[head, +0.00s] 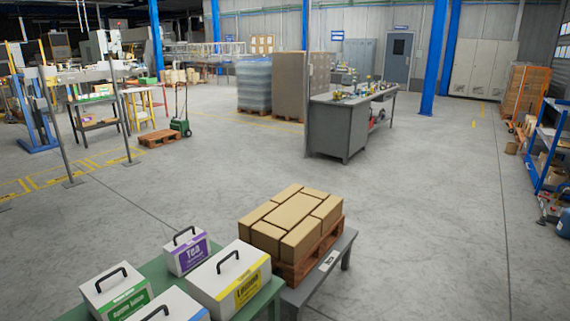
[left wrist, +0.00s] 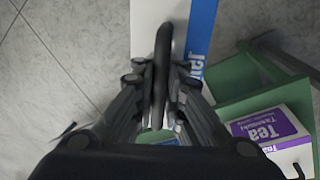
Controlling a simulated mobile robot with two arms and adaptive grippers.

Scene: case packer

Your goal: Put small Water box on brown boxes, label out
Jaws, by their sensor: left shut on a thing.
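My left gripper (left wrist: 160,95) is shut on the black handle (left wrist: 163,60) of a white box (left wrist: 150,25) with a blue label (left wrist: 200,35). Only the end of the label's word shows, partly hidden by my fingers; bare floor shows beside the box. The brown boxes (head: 293,212) sit packed together on a small wooden pallet (head: 312,260) on a grey table (head: 338,263). Their top is clear. My left gripper is out of the head view, and my right gripper is in neither view.
A green table (head: 258,306) left of the pallet holds a purple-labelled Tea box (head: 187,250), a yellow-labelled box (head: 230,276), a green-labelled box (head: 115,290) and a blue-labelled box (head: 170,305), cut off by the picture edge. A workbench (head: 340,125) stands behind. Floor right of the tables is free.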

